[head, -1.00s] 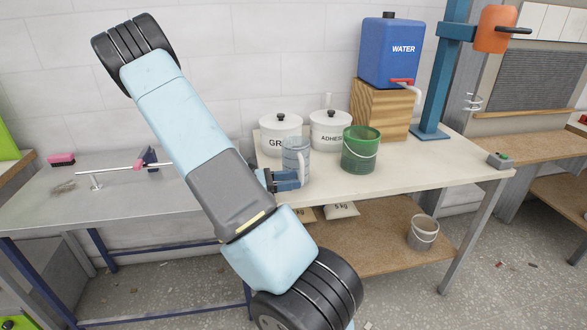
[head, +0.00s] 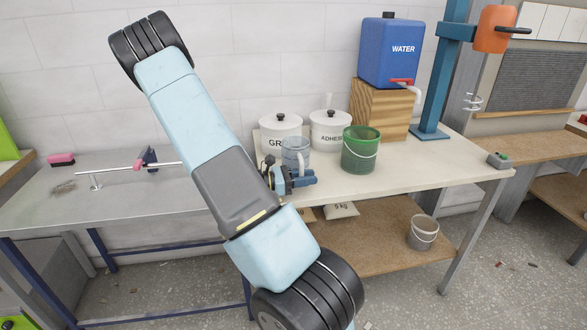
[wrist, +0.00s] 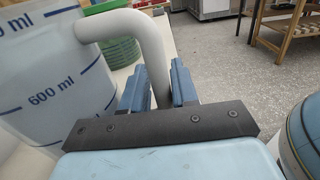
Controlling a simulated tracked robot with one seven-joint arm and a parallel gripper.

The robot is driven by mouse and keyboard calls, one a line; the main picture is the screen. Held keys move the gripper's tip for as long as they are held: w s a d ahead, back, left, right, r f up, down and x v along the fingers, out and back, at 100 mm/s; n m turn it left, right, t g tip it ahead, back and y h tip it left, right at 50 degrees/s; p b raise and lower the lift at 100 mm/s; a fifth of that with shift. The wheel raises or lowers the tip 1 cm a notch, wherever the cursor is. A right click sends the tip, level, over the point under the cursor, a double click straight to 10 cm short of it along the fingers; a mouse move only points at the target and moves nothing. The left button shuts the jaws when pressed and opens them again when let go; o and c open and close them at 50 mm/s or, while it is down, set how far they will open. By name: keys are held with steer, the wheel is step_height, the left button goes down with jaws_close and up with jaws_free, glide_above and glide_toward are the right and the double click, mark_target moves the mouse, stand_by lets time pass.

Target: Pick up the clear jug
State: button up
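The clear jug (head: 294,152) stands upright on the bench, in front of the two white tubs. Its grey handle (wrist: 154,62) and blue volume marks, one reading 600 ml, show in the wrist view, with the jug wall (wrist: 45,85) at the left. My gripper (head: 302,182) is at the jug's near right side, low beside it. In the wrist view my gripper's two blue fingers (wrist: 160,84) stand on either side of the handle.
A green bucket (head: 361,152) stands close right of the jug. White tubs (head: 281,133) (head: 331,131) are close behind. A blue water tank (head: 390,55) sits on a wooden block (head: 381,112) further back. The bench top (head: 435,160) is clear at the right front.

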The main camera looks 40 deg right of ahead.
jaws_close()
stand_by(1.0)
